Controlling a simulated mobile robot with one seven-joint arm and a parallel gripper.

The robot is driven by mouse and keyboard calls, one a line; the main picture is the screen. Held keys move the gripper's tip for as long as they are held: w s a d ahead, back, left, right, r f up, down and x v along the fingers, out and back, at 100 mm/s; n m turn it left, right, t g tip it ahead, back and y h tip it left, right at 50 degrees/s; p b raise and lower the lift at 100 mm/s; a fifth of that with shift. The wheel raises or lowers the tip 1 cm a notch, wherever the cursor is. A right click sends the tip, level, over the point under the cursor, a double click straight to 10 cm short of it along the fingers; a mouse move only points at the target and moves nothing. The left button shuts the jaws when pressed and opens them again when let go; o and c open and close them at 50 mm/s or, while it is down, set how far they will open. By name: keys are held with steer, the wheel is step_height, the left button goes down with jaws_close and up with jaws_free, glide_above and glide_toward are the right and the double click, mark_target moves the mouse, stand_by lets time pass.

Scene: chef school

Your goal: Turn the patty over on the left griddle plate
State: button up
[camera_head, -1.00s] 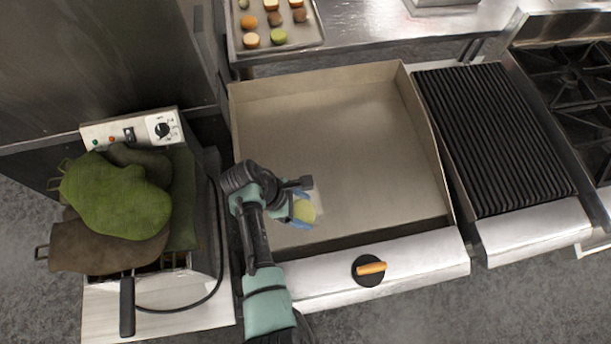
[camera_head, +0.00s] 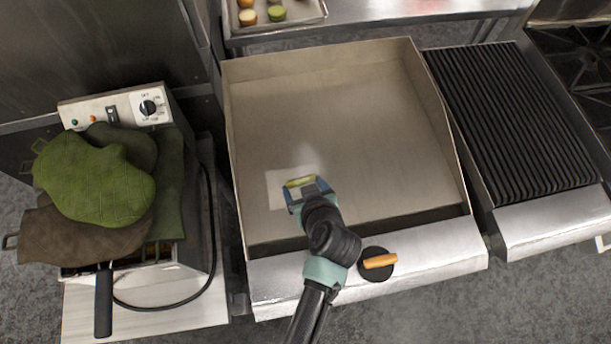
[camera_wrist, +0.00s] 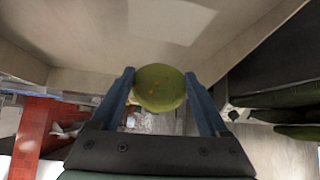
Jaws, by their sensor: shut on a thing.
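The patty is a yellow-green round disc with small orange specks. In the wrist view the patty (camera_wrist: 160,88) is held between the two blue fingertips of my gripper (camera_wrist: 160,90), its round face towards the camera. In the head view the patty (camera_head: 299,182) shows as a narrow yellow-green strip between the fingers. My gripper (camera_head: 305,187) is shut on it over the front left part of the griddle plate (camera_head: 360,130). A pale square patch (camera_head: 277,188) lies on the plate beside the gripper. Whether the patty touches the plate, I cannot tell.
Raised walls edge the griddle, and a knob with an orange handle (camera_head: 380,261) is on its front. A ribbed grill (camera_head: 515,120) stands right. A fryer with green mitts (camera_head: 95,180) stands left. A tray of small rounds (camera_head: 275,24) lies behind. Most of the plate is clear.

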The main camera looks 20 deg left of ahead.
steer(key=shift+a+f+m+t+b, duration=0.15)
steer(key=shift+f+m+t+b, duration=0.5)
steer(key=shift+m+t+b, duration=0.4)
step_height(320, 180, down, 4)
steer(key=b, duration=0.3)
steer(key=shift+n+b, duration=0.25)
steer(key=shift+b, duration=0.15)
steer(key=o, duration=1.3)
steer(key=shift+c, duration=0.2)
steer(key=p+v, duration=0.4)
steer(key=v, duration=0.6)
steer(key=shift+p, duration=0.35)
steer(key=shift+w, duration=0.1)
